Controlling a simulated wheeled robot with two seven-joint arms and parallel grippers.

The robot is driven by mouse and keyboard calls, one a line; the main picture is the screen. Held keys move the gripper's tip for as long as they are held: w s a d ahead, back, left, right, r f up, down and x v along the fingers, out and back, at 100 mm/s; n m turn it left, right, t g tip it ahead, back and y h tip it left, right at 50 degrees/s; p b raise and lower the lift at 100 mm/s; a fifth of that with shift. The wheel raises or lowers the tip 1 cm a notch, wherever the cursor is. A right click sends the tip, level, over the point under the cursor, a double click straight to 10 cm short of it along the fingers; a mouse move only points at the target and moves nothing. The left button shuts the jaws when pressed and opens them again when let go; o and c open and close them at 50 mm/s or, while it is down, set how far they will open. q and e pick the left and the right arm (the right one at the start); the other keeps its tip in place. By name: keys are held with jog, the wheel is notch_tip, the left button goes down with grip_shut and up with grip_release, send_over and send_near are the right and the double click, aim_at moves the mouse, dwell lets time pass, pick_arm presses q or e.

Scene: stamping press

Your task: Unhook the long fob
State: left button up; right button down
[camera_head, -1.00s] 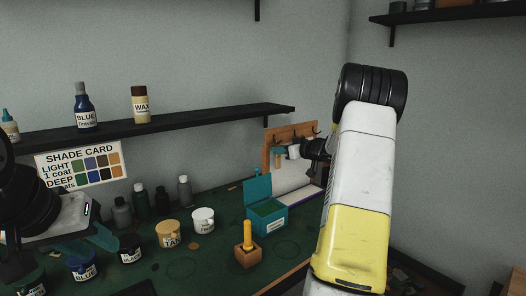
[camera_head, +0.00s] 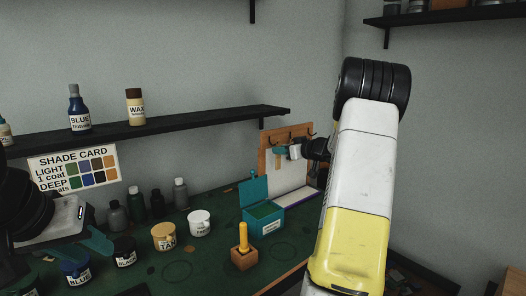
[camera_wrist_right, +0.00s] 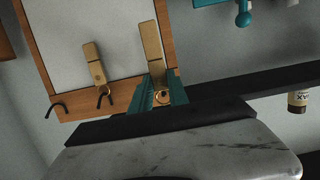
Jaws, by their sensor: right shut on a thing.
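In the right wrist view, which looks upside down, the long fob (camera_wrist_right: 150,45) is a long wooden tag with a metal ring (camera_wrist_right: 163,97) at its end. My right gripper (camera_wrist_right: 160,92) has its teal fingers shut on the ring end of this fob. The long fob's hook is hidden by the fingers. A shorter wooden fob (camera_wrist_right: 95,65) hangs beside it on a dark hook (camera_wrist_right: 106,98). In the head view my right gripper (camera_head: 281,151) is at the hook board (camera_head: 266,160), fobs too small to tell. My left gripper (camera_head: 97,245) is over the bench at left, its jaws unclear.
An open teal box (camera_head: 268,228) stands on the green bench, near a wooden block with a yellow handle (camera_head: 244,259). Several paint pots, including a tan one (camera_head: 164,238), stand further left. A black shelf (camera_head: 190,124) runs along the wall.

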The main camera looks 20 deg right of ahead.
jog(key=shift+s+d, duration=0.1)
jog(key=shift+s, duration=0.05)
jog(key=v, duration=0.4)
jog(key=shift+s+d, duration=0.1)
jog(key=shift+s, duration=0.25)
